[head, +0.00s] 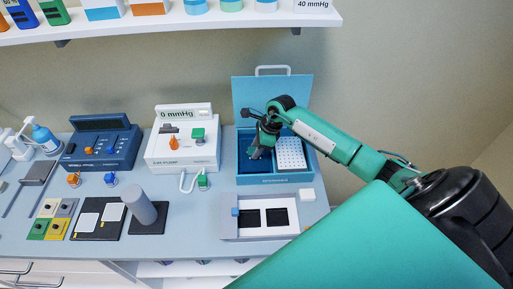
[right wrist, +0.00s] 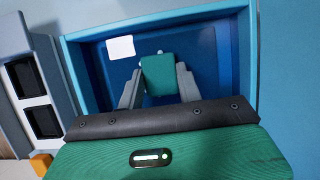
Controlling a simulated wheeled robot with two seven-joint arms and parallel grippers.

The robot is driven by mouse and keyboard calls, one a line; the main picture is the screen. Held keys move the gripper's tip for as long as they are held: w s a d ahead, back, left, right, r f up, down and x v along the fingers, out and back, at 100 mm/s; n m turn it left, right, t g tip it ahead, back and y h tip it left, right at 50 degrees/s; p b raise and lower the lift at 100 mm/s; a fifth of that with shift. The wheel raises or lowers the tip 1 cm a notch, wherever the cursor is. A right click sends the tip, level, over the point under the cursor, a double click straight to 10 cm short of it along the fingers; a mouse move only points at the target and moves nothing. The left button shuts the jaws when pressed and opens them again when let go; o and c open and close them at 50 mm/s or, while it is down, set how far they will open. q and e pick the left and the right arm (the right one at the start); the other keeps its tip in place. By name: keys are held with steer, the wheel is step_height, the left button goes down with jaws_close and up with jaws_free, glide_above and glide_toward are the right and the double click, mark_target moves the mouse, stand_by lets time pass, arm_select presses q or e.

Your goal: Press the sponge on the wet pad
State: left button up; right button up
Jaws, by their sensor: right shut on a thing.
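My right gripper (head: 257,150) reaches into the left compartment of the open blue box (head: 240,181). In the right wrist view its grey fingers (right wrist: 158,88) are shut on a teal-green block (right wrist: 158,76), which looks like the sponge. The block is held over the blue floor of the compartment; I cannot tell whether it touches it. A flat white square (right wrist: 121,47) shows inside the box, apart from the block. I cannot tell which thing is the wet pad. My left gripper is not in view.
The box has a raised lid (head: 271,92) behind and a white perforated rack (head: 291,153) on the right. A pale tray (head: 261,233) with two dark squares stands in front. White pump unit (head: 182,150) stands left. A small white block (head: 307,194) lies at the front right.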

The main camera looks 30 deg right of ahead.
steer(key=shift+f, duration=0.15)
stand_by(1.2)
steer(key=shift+r, duration=0.8)
steer(key=shift+r+p, duration=1.25)
steer(key=shift+r, duration=1.55)
steer(key=shift+a, duration=0.1)
